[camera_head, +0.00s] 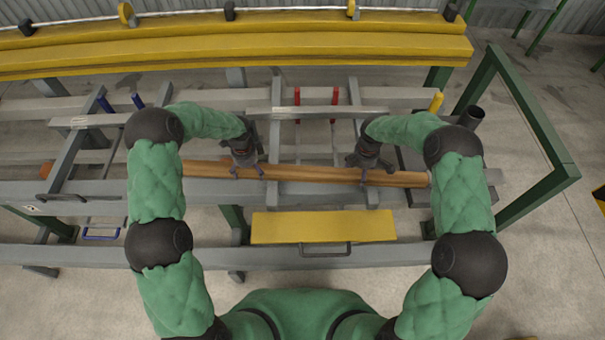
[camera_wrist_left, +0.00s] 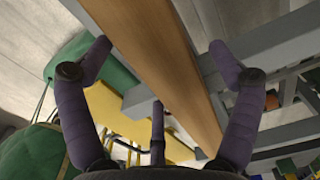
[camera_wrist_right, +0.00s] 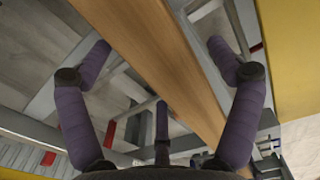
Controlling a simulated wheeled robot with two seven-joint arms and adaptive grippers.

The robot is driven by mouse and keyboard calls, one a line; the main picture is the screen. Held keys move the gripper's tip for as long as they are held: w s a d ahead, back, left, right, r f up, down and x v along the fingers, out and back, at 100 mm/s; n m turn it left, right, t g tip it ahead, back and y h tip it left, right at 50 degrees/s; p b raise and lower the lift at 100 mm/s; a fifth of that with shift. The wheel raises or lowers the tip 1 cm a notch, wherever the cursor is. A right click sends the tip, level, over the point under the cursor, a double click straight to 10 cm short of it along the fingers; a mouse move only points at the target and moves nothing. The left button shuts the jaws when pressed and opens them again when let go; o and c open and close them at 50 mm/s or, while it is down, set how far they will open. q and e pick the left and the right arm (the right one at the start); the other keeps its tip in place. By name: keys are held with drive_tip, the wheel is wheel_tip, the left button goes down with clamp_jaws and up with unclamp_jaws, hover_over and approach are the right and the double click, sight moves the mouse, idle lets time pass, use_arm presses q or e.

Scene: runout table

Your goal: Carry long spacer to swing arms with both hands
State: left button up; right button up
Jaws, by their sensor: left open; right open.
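The long spacer, a brown wooden beam (camera_head: 310,173), lies lengthwise along the front of the grey runout table (camera_head: 100,188). My left gripper (camera_head: 248,172) is over its left part, and my right gripper (camera_head: 373,178) is over its right part. Both grippers are open. In the left wrist view the fingers stand apart on either side of the beam (camera_wrist_left: 165,60); the right wrist view shows the same around the beam (camera_wrist_right: 155,60). Grey crossing arms with red handles (camera_head: 333,100) and blue handles (camera_head: 105,104) lie behind; which are the swing arms I cannot tell.
A yellow step plate (camera_head: 324,227) sits in front, below the beam. A yellow beam (camera_head: 230,45) runs along the back. A green frame (camera_head: 530,110) stands at the right. A long thin grey bar (camera_head: 340,110) lies behind the grippers.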

use_arm(q)
drive_tip(key=shift+f, duration=0.5)
use_arm(e)
drive_tip(key=shift+f, duration=0.5)
use_arm(q)
drive_tip(key=c, duration=1.8)
use_arm(e)
drive_tip(key=c, duration=1.8)
use_arm(q)
drive_tip(key=shift+r, duration=0.1)
